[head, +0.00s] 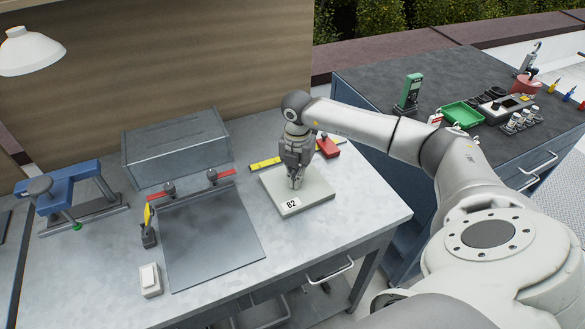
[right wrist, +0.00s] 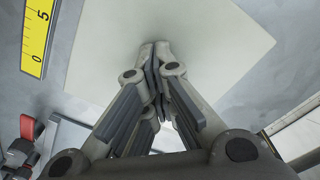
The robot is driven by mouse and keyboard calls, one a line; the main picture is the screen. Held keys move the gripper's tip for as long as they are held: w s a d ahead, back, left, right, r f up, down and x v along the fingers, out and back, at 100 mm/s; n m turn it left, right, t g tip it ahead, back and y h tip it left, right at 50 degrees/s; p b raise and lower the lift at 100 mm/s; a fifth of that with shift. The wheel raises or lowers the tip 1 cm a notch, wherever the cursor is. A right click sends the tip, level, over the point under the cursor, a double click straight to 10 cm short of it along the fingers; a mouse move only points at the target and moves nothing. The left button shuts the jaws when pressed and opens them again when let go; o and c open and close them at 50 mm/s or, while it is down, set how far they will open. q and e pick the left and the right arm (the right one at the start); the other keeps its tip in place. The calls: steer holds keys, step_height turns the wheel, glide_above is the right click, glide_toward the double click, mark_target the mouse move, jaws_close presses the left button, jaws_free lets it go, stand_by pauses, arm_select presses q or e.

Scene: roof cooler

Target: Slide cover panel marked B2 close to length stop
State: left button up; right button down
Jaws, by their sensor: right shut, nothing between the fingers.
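The cover panel marked B2 (head: 318,192) is a flat pale square plate lying on the grey bench, its label at the near left corner. My right gripper (head: 295,187) points down at the panel with its fingers shut and empty. In the right wrist view the fingertips (right wrist: 156,47) are together over the pale panel (right wrist: 215,35); whether they touch it I cannot tell. A yellow ruler (head: 265,163) lies behind the panel, apart from it. A red block (head: 328,147) sits at the ruler's right end and may be the length stop. My left gripper is not in view.
The bench's front right is clear.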

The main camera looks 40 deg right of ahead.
mark_target(314, 177)
steer(key=shift+s+d+f+b, duration=0.1)
steer(key=shift+s+d, duration=0.1)
steer(key=shift+d, duration=0.6)
steer(key=shift+s+d+f+b, duration=0.1)
steer(key=shift+s+d, duration=0.15)
steer(key=shift+d, duration=0.6)
steer(key=shift+s+d+b, duration=0.1)
steer(key=shift+s+d, duration=0.1)
steer(key=shift+d, duration=0.6)
steer(key=shift+d, duration=0.2)
steer(key=shift+r, duration=0.15)
steer(key=shift+w+d+r+p, duration=0.1)
steer(key=shift+w+r+p, duration=0.1)
steer(key=shift+r+p, duration=2.45)
steer(key=shift+r, duration=0.85)
